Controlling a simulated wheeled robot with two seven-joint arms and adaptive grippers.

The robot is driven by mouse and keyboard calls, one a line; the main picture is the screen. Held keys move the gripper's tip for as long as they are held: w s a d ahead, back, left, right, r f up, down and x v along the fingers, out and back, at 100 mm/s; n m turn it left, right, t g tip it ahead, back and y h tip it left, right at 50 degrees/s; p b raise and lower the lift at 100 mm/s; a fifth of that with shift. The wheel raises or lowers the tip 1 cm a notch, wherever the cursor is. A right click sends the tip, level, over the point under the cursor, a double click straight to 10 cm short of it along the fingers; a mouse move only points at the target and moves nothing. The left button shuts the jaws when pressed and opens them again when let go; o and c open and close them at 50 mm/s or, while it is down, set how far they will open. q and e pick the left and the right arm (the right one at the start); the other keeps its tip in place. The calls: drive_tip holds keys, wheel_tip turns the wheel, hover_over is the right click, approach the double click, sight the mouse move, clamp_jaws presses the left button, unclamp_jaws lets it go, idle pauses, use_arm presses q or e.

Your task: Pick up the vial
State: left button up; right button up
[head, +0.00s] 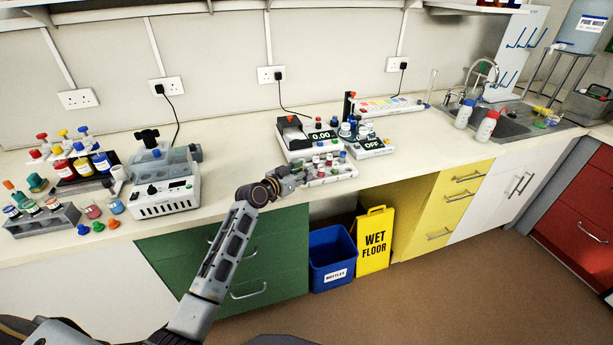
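Several small vials with red, green and pale caps stand in a low white rack (343,178) near the bench's front edge. Which of them is the task's vial, I cannot tell. My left gripper (297,174) is at the left end of this rack, close to a vial (316,160). It is small and dark in the view, and its fingertips are hard to make out, so whether it is open, shut or touching a vial is unclear. My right gripper is out of view.
Behind the rack stand two scales, one reading 0.00 (321,136) and one reading OFF (374,146). A white device (165,195) and bottles are on the left. A blue bin (332,258) and yellow sign (375,240) stand below. Bench space between device and rack is clear.

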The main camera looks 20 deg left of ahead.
use_arm(q)
drive_tip(key=shift+x, duration=1.05)
drive_tip(key=shift+w, duration=0.15)
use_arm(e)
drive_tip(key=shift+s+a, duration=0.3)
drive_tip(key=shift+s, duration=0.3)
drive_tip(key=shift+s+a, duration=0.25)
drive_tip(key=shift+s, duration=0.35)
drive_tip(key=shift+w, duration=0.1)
use_arm(q)
drive_tip(key=shift+c, duration=0.8)
drive_tip(key=c, duration=0.5)
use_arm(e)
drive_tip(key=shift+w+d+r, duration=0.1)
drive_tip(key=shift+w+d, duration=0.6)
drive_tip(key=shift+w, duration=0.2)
